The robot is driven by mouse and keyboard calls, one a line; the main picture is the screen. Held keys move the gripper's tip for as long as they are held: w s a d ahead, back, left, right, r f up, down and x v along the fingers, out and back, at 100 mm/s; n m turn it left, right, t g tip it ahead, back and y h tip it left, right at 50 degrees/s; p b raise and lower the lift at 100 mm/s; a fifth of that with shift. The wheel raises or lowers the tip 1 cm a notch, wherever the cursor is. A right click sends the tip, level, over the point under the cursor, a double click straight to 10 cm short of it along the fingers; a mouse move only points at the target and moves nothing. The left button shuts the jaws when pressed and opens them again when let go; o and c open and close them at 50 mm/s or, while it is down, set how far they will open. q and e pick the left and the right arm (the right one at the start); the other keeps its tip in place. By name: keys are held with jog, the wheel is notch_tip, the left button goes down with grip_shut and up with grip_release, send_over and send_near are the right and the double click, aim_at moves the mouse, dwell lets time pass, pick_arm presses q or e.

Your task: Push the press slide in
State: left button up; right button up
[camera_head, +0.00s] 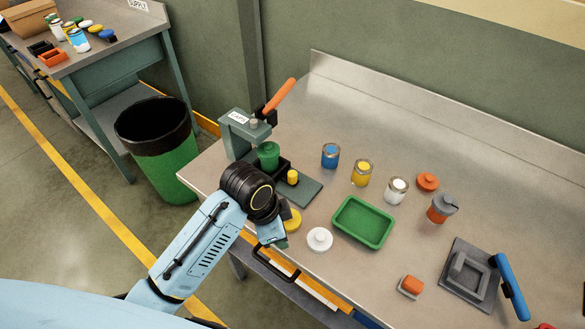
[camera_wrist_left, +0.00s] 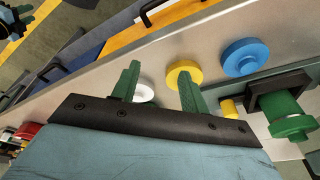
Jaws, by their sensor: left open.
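The press (camera_head: 237,133) is a grey-green frame with an orange lever (camera_head: 279,96) raised at an angle, at the left of the bench. Its dark slide holder (camera_head: 283,163) carries a green pot (camera_head: 268,155) and has a yellow knob (camera_head: 292,177) on its front. The slide sits over a flat grey-green base plate (camera_head: 306,191). The wrist view shows the dark slide (camera_wrist_left: 262,98), green pot (camera_wrist_left: 286,118) and yellow knob (camera_wrist_left: 230,108) at the right. My left gripper (camera_wrist_left: 160,83) is open and empty, in front of the knob, apart from it. My right gripper is not in view.
A yellow lid (camera_head: 292,219) and a white lid (camera_head: 320,239) lie by my left gripper. A green tray (camera_head: 363,222), several paint cans and a grey fixture with a blue handle (camera_head: 510,287) stand to the right. A green bin (camera_head: 165,165) stands left of the bench.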

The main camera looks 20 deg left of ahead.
aim_at(292, 173)
pick_arm(q)
jog(key=w+r+m, duration=0.1)
jog(key=w, duration=0.2)
jog(key=w+r+m, duration=0.2)
jog(key=w, duration=0.1)
jog(key=w+r+m+g, duration=0.1)
jog(key=w+m, duration=0.1)
jog(key=w, duration=0.1)
jog(key=shift+d+r+y, duration=0.3)
jog(key=shift+d+r, duration=0.05)
jog(key=shift+d, duration=0.05)
jog(key=w+a+r+m+y, duration=0.1)
jog(key=w+a+r+m, duration=0.3)
jog(key=w+r, duration=0.45)
jog(key=shift+m+g, duration=0.4)
jog(key=shift+m, duration=0.2)
jog(key=f, duration=0.4)
jog(key=d+f, duration=0.1)
jog(key=f, duration=0.7)
jog(key=shift+s+d+f, duration=0.15)
jog(key=shift+s+f, duration=0.15)
jog(key=shift+f, duration=0.1)
grip_shut()
